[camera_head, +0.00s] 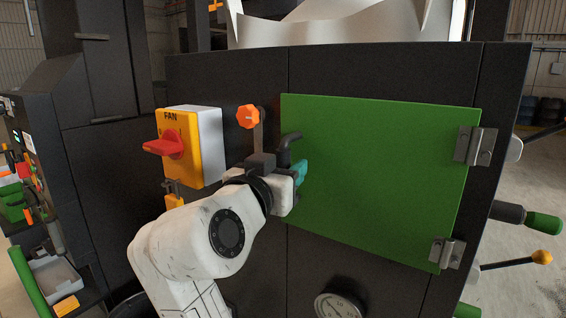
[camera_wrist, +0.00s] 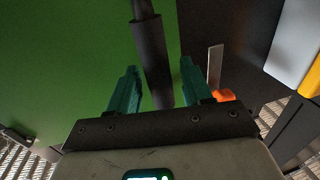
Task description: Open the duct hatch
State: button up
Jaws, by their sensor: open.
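The green duct hatch (camera_head: 375,165) is a flat panel on the dark machine front. It looks closed, with two metal hinges on its right side. A dark bent handle (camera_head: 291,141) is at its left edge. My gripper (camera_head: 301,172), with teal fingers, is at the handle. In the wrist view the open fingers (camera_wrist: 158,66) stand one on each side of the dark handle bar (camera_wrist: 152,55); I cannot tell if they touch it. An orange knob (camera_head: 248,116) on a metal bar is left of the hatch, and the bar (camera_wrist: 215,66) shows beside the hatch edge in the wrist view.
A yellow fan switch box (camera_head: 207,145) with a red knob (camera_head: 165,146) is just left of my gripper. A pressure gauge (camera_head: 340,306) is below the hatch. Levers with green (camera_head: 543,223) and orange (camera_head: 542,257) ends stick out at the right.

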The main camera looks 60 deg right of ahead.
jog(key=shift+d, duration=0.2)
grip_shut()
dwell(0.4)
